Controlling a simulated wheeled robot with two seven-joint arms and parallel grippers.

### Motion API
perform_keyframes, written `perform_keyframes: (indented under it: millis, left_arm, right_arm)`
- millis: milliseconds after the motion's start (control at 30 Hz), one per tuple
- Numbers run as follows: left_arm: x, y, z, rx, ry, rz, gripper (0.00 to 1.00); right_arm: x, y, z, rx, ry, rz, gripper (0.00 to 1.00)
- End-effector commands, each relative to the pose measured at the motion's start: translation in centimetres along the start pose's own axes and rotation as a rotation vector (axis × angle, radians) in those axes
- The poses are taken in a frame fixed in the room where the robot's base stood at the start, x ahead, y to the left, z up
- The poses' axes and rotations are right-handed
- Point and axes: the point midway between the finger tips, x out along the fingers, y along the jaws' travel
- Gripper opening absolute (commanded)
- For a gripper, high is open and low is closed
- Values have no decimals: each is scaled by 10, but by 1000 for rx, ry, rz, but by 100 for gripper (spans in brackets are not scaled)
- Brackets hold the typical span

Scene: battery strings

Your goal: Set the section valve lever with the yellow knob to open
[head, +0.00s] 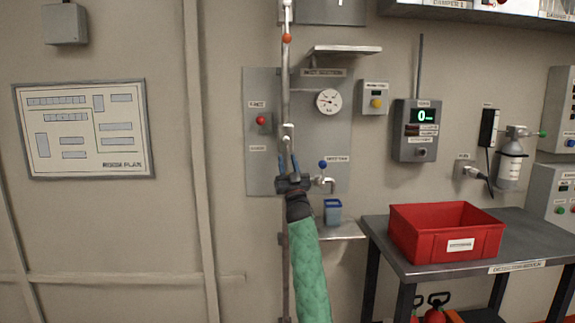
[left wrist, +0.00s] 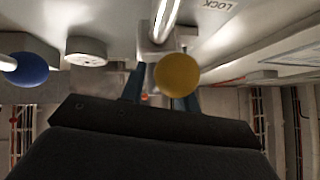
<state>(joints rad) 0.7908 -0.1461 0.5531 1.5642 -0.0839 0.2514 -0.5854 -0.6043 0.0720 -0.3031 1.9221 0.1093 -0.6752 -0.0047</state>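The yellow knob (left wrist: 177,74) shows in the left wrist view at the end of a shiny metal bar (left wrist: 167,16), which I take for the lever. It lies near my left gripper's fingertips (left wrist: 160,82) and overlaps the right finger. The fingers are apart, with a gap between them. In the head view my left gripper (head: 289,162) points up at the pipe in front of the grey panel, just below a pale fitting (head: 288,132). I cannot make out the yellow knob there. I cannot tell whether the fingers touch it. My right gripper is not in view.
A blue knob (head: 323,164) sits on a tap right of my gripper. A small shelf (head: 340,231) holds a blue cup (head: 332,212). A gauge (head: 328,101) and red button (head: 260,120) are on the panel. A red bin (head: 420,250) stands on the bench at right.

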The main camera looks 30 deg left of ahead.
Motion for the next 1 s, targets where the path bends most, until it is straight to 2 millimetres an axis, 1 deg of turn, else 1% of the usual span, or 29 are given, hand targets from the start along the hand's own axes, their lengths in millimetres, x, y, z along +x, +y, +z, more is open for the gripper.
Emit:
perform_keyframes:
  millis: [167, 267, 367, 467, 600, 700, 833, 1000]
  left_arm:
    - [0, -1, 0, 1, 0, -1, 31]
    - [-5, 0, 1, 1, 0, 0, 31]
    - [-17, 0, 2, 2, -1, 1, 31]
    - [-33, 0, 2, 1, -1, 0, 31]
    - [-54, 0, 2, 1, 0, 0, 31]
    - [-66, 1, 2, 0, -1, 0, 31]
    - [-75, 0, 1, 0, 0, 0, 31]
    - [-79, 0, 1, 0, 0, 0, 31]
  right_arm:
    - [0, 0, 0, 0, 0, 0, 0]
    - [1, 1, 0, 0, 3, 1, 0]
    - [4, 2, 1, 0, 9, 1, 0]
    - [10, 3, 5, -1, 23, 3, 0]
    - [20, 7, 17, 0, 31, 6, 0]
    - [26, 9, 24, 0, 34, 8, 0]
    - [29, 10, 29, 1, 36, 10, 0]
    - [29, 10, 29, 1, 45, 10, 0]
